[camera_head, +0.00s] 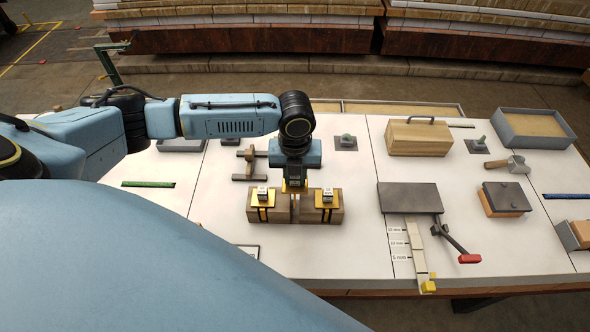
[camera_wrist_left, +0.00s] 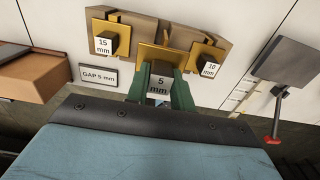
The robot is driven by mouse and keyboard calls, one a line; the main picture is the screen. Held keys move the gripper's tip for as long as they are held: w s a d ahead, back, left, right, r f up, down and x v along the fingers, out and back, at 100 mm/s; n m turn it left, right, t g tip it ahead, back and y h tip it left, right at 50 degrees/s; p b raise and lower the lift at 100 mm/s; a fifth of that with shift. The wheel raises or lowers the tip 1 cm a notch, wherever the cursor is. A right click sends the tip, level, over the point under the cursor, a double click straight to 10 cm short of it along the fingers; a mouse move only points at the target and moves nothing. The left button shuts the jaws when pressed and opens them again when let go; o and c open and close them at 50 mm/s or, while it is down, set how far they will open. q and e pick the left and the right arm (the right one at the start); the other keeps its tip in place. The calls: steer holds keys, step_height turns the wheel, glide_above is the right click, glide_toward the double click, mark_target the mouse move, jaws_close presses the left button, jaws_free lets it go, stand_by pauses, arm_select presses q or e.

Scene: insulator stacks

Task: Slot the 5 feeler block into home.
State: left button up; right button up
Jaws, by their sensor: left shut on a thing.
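My left gripper (camera_head: 294,182) is shut on the 5 mm feeler block (camera_wrist_left: 160,84), whose label shows between the green fingers in the left wrist view. The block is at the gap between two wooden blocks (camera_head: 252,214); I cannot tell how deep it sits or whether it touches them. The 15 mm feeler block (camera_wrist_left: 105,44) and the 10 mm feeler block (camera_wrist_left: 208,68) sit on the wooden blocks, on either side. A rack (camera_head: 415,250) with 15, 10 and 5 mm labels (camera_head: 400,258) stands to the right. My right gripper is not in view.
A dark grey plate (camera_head: 409,197) adjoins the rack, with a red-ended lever (camera_head: 469,258) beside it. A "GAP 5 mm" sign (camera_wrist_left: 98,76) lies near the wooden blocks. A wooden box with a handle (camera_head: 418,138) stands behind. The white table between the wooden blocks and rack is clear.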

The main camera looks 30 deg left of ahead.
mark_target(295, 190)
arm_select(q)
steer(key=shift+p, duration=0.45)
steer(key=shift+f+b, duration=1.7)
steer(key=shift+f, duration=1.8)
steer(key=o, duration=1)
steer(key=shift+r, duration=0.15)
step_height(295, 190, up, 13)
steer(key=shift+r+p, duration=0.1)
steer(key=shift+p, duration=0.55)
steer(key=shift+s, duration=0.1)
